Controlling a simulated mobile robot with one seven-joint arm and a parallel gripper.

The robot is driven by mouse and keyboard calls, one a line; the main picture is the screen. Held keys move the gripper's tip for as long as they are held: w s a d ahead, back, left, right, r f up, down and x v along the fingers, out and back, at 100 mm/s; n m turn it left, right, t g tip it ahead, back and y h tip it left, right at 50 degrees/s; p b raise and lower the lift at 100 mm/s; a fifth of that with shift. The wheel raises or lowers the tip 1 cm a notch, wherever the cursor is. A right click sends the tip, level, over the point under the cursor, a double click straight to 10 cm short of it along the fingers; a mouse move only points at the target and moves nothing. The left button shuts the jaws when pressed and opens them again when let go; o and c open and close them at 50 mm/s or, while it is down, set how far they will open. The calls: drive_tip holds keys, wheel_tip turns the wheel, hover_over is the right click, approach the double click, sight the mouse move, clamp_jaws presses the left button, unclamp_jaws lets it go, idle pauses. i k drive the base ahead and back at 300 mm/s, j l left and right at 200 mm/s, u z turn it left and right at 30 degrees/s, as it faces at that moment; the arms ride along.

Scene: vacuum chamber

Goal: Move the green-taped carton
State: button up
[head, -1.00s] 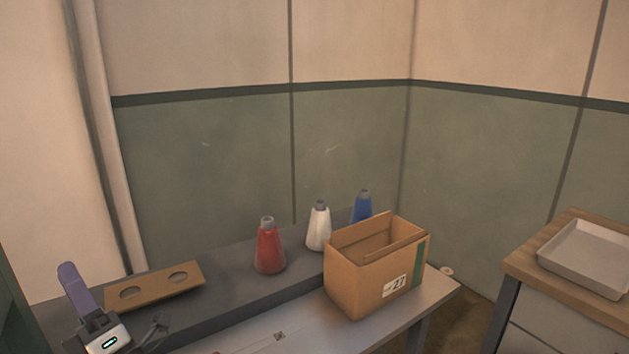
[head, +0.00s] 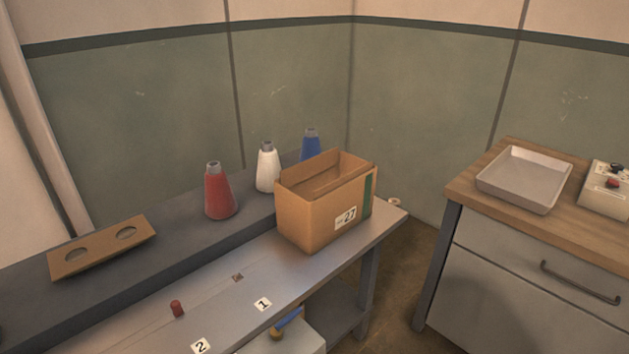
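The green-taped carton (head: 308,222) is an open-topped brown cardboard box with its flaps up. It has a green tape strip down its right side and a white label reading 27. It stands upright at the right end of the grey bench (head: 377,226). Its inside is mostly hidden by the flaps and walls. My gripper is not in the head view now.
A two-holed board (head: 101,247) lies left. A wooden-topped cabinet (head: 462,186) with a grey tray (head: 523,181) stands right, across a floor gap.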

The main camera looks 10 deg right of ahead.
sight(311, 225)
drive_tip(key=i+l+z, duration=0.25)
drive_tip(key=i+l, duration=0.55)
drive_tip(key=l, duration=0.3)
drive_tip(key=i+l+z, duration=0.25)
drive_tip(key=i+l, duration=0.65)
